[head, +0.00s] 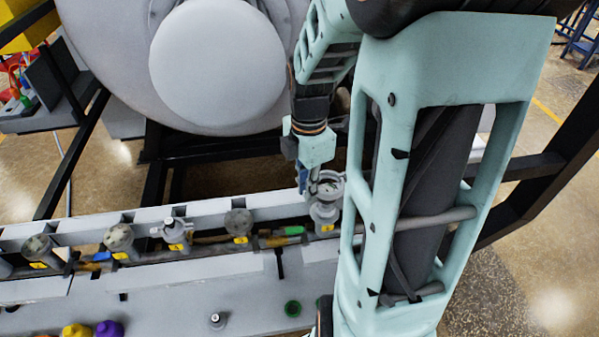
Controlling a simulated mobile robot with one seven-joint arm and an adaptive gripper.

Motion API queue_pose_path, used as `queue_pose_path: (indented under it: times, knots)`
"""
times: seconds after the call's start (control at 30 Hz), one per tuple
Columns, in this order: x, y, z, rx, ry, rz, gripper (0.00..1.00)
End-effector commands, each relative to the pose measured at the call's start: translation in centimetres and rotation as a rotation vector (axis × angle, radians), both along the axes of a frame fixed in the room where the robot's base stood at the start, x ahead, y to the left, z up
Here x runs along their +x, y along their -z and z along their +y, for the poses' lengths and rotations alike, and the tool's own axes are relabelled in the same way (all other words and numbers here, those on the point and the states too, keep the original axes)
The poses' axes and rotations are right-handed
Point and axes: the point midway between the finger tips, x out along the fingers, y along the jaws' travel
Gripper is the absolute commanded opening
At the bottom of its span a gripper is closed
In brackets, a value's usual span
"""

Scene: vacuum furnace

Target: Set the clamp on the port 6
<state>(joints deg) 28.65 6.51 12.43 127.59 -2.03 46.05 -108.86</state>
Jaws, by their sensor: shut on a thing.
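My gripper (304,178) points down at the right end of the port row, its fingers partly hidden by its own body. It is shut on a grey metal ring clamp (328,181), at the clamp's left side. The clamp is at the top of the rightmost visible port (325,213), which carries a yellow label (327,228) whose number is too small to read. I cannot tell whether the clamp rests on the port flange or hovers just above it. My arm covers the area just right of this port.
More labelled ports stand to the left, including a bare-topped one (238,221) and one with metal hardware on top (175,232). A green handle (292,230) lies between ports. The furnace (215,65) stands behind.

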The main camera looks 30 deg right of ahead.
Motion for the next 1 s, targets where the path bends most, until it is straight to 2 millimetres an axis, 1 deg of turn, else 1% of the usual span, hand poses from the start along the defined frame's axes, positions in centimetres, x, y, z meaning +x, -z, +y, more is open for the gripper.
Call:
queue_pose_path:
  times: [1.0]
  knots:
    - [0.0,5.4,0.0,0.001,0.0,0.0,0.0]
